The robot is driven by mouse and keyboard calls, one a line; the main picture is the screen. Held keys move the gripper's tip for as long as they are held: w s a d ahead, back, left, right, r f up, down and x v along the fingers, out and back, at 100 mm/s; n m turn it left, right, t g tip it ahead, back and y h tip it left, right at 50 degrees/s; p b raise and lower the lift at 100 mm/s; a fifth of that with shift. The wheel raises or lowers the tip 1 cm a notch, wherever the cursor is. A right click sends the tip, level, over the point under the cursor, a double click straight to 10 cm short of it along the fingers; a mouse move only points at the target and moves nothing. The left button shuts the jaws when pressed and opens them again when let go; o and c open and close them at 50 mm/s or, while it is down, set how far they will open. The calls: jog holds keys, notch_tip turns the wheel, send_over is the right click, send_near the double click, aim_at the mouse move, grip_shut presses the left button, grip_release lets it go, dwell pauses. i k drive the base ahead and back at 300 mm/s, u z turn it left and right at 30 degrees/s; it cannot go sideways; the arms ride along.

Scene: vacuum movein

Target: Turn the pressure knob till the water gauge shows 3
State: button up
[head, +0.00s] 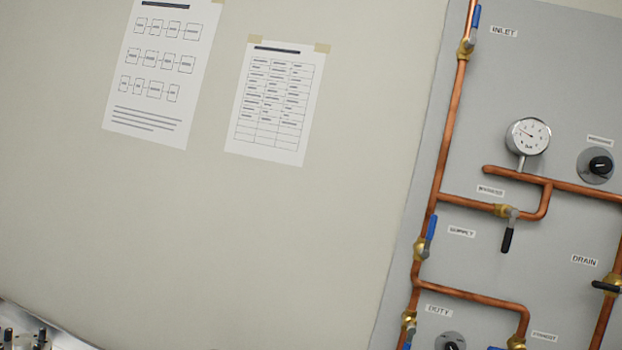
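The round white water gauge (527,136) stands on a copper pipe on the grey panel at the right of the head view. Its needle lies toward the upper left of the dial, but the numbers are too small to read surely. A black knob on a round grey plate (599,166) sits just right of the gauge, under a small label that is too blurred to read surely. A second black knob (450,342) is partly cut off at the bottom edge. My gripper is not in view, and nothing touches either knob.
Copper pipes (450,130) with blue-handled and black-handled valves cross the panel (570,60). Labels read INLET, DRAIN and DUTY. Two paper sheets hang on the bare beige wall (270,240) at left. Metal hardware with black posts (25,338) shows at the lower left corner.

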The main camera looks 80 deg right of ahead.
aim_at(599, 165)
jog(key=k, duration=0.4)
jog(key=z, duration=3.2)
jog(key=k, duration=0.7)
jog(key=u, duration=0.3)
